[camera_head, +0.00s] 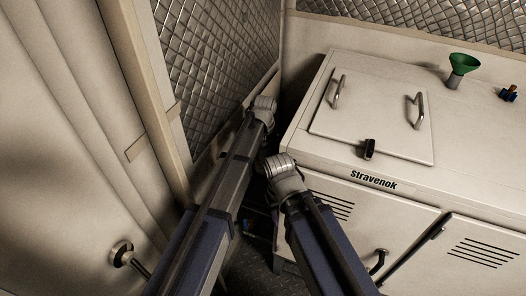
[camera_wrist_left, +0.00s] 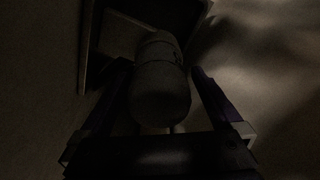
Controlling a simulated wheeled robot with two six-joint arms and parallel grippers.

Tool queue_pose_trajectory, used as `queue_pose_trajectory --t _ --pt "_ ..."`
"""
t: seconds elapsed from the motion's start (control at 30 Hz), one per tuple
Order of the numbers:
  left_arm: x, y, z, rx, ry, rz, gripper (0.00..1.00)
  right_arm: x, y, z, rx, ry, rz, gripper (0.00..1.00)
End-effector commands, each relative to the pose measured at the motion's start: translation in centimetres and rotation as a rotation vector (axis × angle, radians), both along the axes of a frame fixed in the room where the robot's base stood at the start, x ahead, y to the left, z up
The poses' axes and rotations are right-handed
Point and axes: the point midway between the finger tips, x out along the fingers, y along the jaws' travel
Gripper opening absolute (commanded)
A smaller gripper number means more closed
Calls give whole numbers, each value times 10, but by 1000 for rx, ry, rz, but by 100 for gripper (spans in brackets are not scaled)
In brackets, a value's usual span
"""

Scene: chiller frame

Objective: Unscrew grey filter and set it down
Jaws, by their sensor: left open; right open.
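The grey filter (camera_wrist_left: 160,95) shows in the dark left wrist view as a rounded grey cylinder with a ringed upper part. The fingers of my left gripper (camera_wrist_left: 161,70) are open, one on each side of it. I cannot tell whether they touch it. In the head view my left arm reaches to the gap left of the white cabinet, ending in a pale joint; its fingers and the filter are hidden there. My right arm ends in a pale ribbed joint at the cabinet's front left edge; its fingers cannot be made out.
The white "Stravenok" cabinet (camera_head: 460,185) fills the right side, with a handled lid (camera_head: 375,115) and a green funnel (camera_head: 462,65) on top. A cream wall (camera_head: 70,130) and diamond-pattern panel (camera_head: 215,60) stand left. Only a narrow dark gap lies between.

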Motion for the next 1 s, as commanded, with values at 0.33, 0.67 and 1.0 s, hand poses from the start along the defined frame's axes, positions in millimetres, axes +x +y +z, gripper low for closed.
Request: queue_pose_trajectory --t 0.33,0.67,1.0 --pt "0 -1 0 0 0 -462 100 0 0 0 0 0 0 50" --pt "1 -2 0 0 -1 -903 100 0 0 0 0 0 0 50" --pt "0 -3 0 -1 0 -1125 100 0 0 0 0 0 0 50"
